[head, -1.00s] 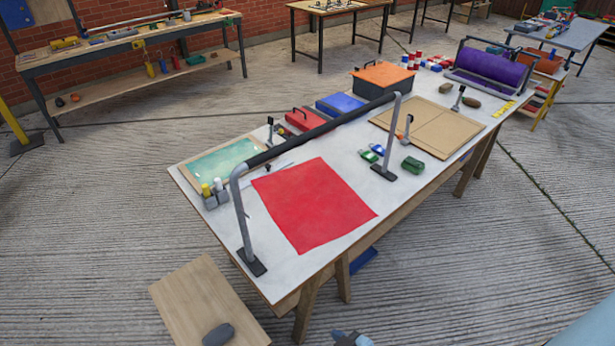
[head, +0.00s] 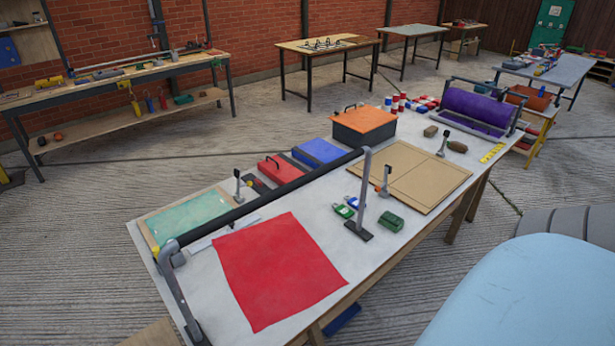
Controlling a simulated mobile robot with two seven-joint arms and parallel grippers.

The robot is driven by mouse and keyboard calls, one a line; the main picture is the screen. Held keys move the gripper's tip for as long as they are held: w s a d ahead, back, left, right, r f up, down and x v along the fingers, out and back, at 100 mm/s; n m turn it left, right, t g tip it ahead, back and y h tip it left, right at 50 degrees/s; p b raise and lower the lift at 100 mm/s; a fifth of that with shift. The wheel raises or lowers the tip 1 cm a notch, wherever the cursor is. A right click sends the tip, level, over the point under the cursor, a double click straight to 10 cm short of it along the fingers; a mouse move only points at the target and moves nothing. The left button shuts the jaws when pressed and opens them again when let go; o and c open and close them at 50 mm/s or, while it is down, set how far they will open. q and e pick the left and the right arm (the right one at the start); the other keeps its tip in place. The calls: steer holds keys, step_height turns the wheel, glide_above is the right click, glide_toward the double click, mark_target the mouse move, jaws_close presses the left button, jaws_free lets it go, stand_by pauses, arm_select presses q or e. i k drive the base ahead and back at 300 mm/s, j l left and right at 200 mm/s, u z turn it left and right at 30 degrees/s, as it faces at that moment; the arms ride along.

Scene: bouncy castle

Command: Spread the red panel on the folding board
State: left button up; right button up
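The red panel (head: 278,270) lies flat, with slightly wavy edges, on the near left part of the long white-topped table (head: 310,215). The folding board (head: 425,172), a tan flat board with seam lines, lies further right and back on the same table. The panel and the board are apart, and nothing covers the board's middle. Neither of my grippers shows in the head view.
A grey-post frame with a black bar (head: 285,190) spans the table behind the panel. Green and blue clips (head: 343,211) and a green block (head: 390,222) lie between panel and board. An orange-lidded box (head: 364,122) and purple roll (head: 478,110) stand behind. My light blue part fills the lower right.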

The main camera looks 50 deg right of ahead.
mark_target(421, 179)
steer(key=l+u, duration=0.15)
steer(key=l, duration=0.4)
steer(key=l+u, duration=0.1)
steer(key=l, duration=0.4)
steer(key=k+l+u, duration=0.15)
steer(key=l, duration=0.4)
steer(key=k+l+u, duration=0.1)
steer(key=l, duration=0.4)
steer(key=k+l, duration=0.1)
steer(key=l, duration=1)
steer(key=k+l, duration=0.15)
steer(key=l, duration=0.4)
steer(key=k+l, duration=0.1)
steer(key=l, duration=0.45)
steer(key=i+j, duration=0.25)
steer(key=i, duration=0.15)
steer(key=u, duration=0.05)
